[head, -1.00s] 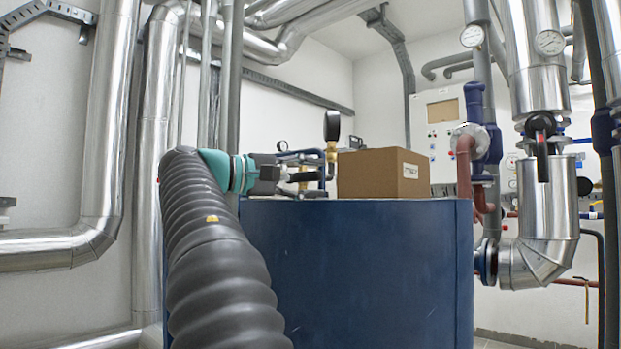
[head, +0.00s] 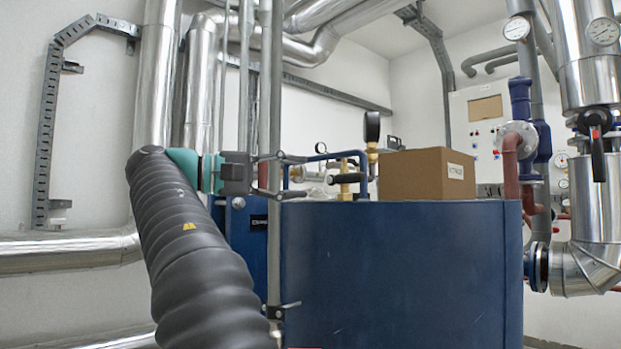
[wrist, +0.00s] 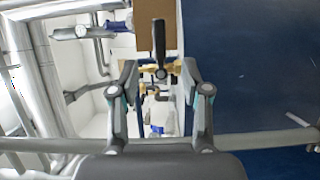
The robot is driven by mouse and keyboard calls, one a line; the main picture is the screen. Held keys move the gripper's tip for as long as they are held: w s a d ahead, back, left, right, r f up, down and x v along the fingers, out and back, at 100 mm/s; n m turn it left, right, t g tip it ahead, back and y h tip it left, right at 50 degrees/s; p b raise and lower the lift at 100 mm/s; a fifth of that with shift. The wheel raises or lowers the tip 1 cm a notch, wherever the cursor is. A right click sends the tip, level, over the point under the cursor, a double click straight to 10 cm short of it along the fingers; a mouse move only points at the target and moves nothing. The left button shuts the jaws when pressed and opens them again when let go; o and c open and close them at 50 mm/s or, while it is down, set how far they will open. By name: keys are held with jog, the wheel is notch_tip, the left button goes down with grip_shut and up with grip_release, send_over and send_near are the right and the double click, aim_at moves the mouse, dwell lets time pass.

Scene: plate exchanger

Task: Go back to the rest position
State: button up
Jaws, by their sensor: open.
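My gripper (head: 295,175) is at the left in the head view, at about the height of the blue cabinet's top. Its two fingers are spread apart with nothing between them. The wrist view also shows my gripper (wrist: 160,70) open, with both fingers apart. Beyond it stand brass valve fittings (head: 345,180) with a black-faced gauge (head: 372,127). In the wrist view the gauge (wrist: 160,45) shows edge-on between and beyond the fingertips. I see no contact between the fingers and the fittings.
A blue cabinet (head: 400,265) stands ahead, with a cardboard box (head: 427,174) on top. A thin grey vertical pipe (head: 273,255) is close to my gripper. Insulated silver pipes (head: 70,252) run at the left. Red and blue piping (head: 515,140) stands at the right.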

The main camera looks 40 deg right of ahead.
jog(key=shift+w+a, duration=0.1)
jog(key=shift+a, duration=0.05)
dwell(0.5)
jog(key=a+f+n+t+y, duration=0.3)
jog(key=f+n+t, duration=0.15)
jog(key=f, duration=0.75)
jog(key=a+f+n+t+y, duration=0.25)
jog(key=f+t, duration=0.35)
jog(key=f, duration=0.5)
jog(key=s+a+f+y, duration=0.3)
jog(key=s+a+f, duration=0.1)
jog(key=f, duration=0.5)
jog(key=s+a+f+m+t+y, duration=0.1)
jog(key=s+a+f+y, duration=0.3)
jog(key=a+f, duration=0.3)
jog(key=s+a+f+m+t+y, duration=0.1)
jog(key=s+a+f+y, duration=0.3)
jog(key=f, duration=0.7)
jog(key=shift+a+f, duration=0.25)
jog(key=shift+a, duration=0.95)
